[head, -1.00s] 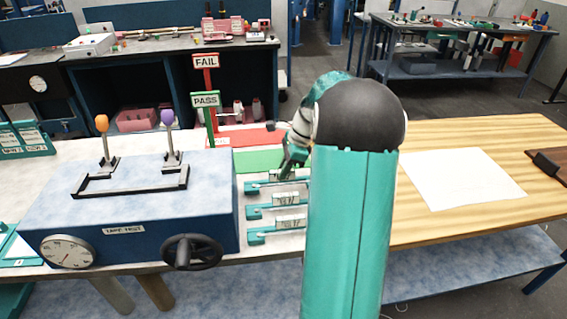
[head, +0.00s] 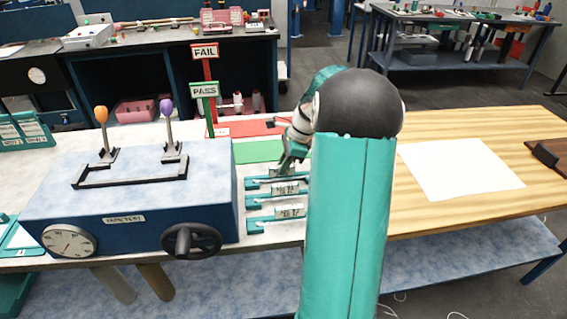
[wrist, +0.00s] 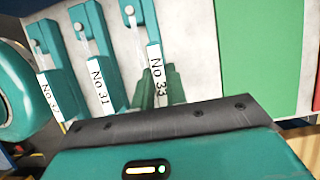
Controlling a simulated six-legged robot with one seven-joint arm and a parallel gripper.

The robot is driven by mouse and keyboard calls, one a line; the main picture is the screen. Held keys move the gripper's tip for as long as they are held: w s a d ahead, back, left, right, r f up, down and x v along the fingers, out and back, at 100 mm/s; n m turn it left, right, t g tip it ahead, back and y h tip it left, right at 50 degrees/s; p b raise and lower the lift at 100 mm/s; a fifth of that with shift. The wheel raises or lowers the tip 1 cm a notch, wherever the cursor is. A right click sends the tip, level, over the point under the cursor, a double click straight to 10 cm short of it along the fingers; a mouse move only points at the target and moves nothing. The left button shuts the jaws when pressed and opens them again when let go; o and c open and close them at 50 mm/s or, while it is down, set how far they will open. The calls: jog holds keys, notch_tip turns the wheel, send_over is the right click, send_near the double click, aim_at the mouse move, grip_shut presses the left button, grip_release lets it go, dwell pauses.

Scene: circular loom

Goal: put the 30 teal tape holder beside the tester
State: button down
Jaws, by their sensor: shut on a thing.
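The tester is a blue box (head: 130,205) with two levers, a dial and a black handwheel, at the left in the head view. Three teal tape holders lie in a row close to its right side: front (head: 275,225), middle (head: 272,203) and rear (head: 262,183). In the wrist view their labels show; the middle one reads No 31 (wrist: 97,80) and the rear one (wrist: 155,65) looks like No 33 or No 30. My gripper (head: 285,169) is over the rear holder and shut on it, its fingers (wrist: 155,92) at the label end. My arm hides that end in the head view.
A green mat (head: 258,151) and a red mat (head: 240,129) lie behind the holders, with PASS (head: 205,90) and FAIL (head: 204,52) signs. A white sheet (head: 460,170) lies on the wooden table at right.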

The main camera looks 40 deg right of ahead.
jog(key=c, duration=1.3)
grip_release()
jog(key=shift+c, duration=0.2)
jog(key=v, duration=1.3)
jog(key=shift+r, duration=0.35)
